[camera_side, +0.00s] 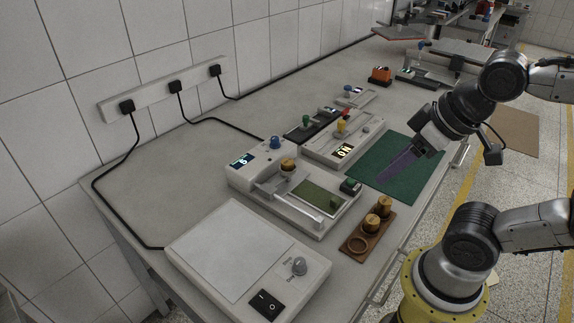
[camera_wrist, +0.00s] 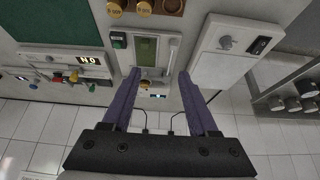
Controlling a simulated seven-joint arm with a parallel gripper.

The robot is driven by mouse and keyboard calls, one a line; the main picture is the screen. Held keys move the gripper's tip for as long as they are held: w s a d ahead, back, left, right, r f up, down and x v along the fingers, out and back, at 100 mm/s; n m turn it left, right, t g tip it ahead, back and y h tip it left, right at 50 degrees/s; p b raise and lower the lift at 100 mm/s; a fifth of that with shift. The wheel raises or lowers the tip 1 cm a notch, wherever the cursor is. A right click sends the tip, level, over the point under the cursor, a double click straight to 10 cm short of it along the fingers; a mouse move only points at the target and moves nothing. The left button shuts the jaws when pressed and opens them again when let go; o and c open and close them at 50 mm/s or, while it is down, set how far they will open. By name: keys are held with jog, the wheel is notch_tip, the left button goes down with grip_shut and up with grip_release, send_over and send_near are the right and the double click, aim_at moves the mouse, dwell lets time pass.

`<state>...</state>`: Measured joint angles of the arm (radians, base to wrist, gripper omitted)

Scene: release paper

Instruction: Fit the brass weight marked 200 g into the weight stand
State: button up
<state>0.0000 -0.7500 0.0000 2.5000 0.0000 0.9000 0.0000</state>
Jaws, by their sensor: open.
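The wooden weight stand (camera_side: 352,252) lies near the table's front edge, with two brass weights (camera_side: 383,207) (camera_side: 370,224) seated and an empty round recess at its near end. The stand is at the top of the wrist view (camera_wrist: 185,3), cut off by the edge. A third brass weight (camera_side: 288,165) sits on the white device with the blue knob; it is small in the wrist view (camera_wrist: 144,84). I cannot read its marking. My gripper (camera_side: 383,180) is open and empty above the green mat, apart from every weight; its purple fingers (camera_wrist: 160,74) frame the bottom of the view.
A white flat-topped box (camera_side: 232,245) with a switch stands nearer. The green mat (camera_side: 372,165) is bare. A second device (camera_side: 340,145) with coloured knobs stands behind. Black cables run along the wall.

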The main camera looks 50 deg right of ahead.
jog(key=shift+o, duration=1)
